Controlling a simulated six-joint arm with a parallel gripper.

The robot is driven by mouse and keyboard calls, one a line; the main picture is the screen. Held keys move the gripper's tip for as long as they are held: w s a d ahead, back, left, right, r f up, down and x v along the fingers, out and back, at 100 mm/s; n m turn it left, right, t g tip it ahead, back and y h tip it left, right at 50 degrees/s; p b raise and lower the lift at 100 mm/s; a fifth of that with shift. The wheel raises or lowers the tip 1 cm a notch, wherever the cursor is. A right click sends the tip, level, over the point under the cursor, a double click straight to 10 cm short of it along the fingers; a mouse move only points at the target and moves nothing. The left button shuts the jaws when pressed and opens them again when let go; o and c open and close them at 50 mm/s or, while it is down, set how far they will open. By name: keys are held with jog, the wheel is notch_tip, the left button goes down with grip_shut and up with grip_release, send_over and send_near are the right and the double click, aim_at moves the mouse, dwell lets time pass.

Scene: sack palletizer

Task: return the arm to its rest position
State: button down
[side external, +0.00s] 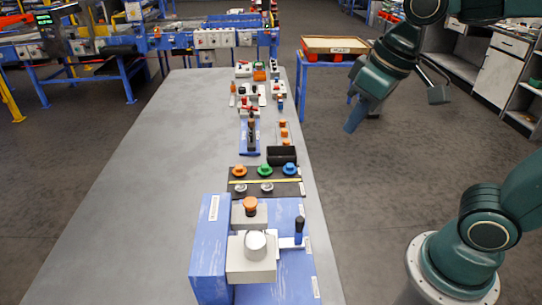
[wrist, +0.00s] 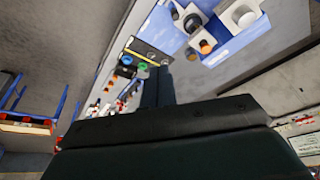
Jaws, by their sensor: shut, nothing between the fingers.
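My gripper (side external: 355,115) hangs in the air to the right of the long grey table (side external: 130,165), clear of its edge. It points downward at a tilt, and its blue fingers are shut and empty. In the wrist view the dark fingers (wrist: 157,88) stick up together past the gripper body, with the table's devices beyond them. My arm reaches in from the right side of the side external view, and part of it is cut off by the top edge.
A blue-and-grey device (side external: 250,258) stands at the table's near end. Behind it are a panel of coloured knobs (side external: 264,183), a black box (side external: 281,156) and several small devices. A tray (side external: 336,46) rests on a blue stand behind my gripper. Open floor (side external: 350,190) lies below.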

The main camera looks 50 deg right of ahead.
jog(key=s+d+f+m+t, duration=0.1)
jog(key=s+d, duration=0.2)
jog(key=s, duration=0.4)
jog(key=shift+d+f+t+h, duration=0.2)
jog(key=shift+t+h, duration=0.1)
jog(key=shift+t, duration=0.1)
jog(key=shift+w, duration=0.1)
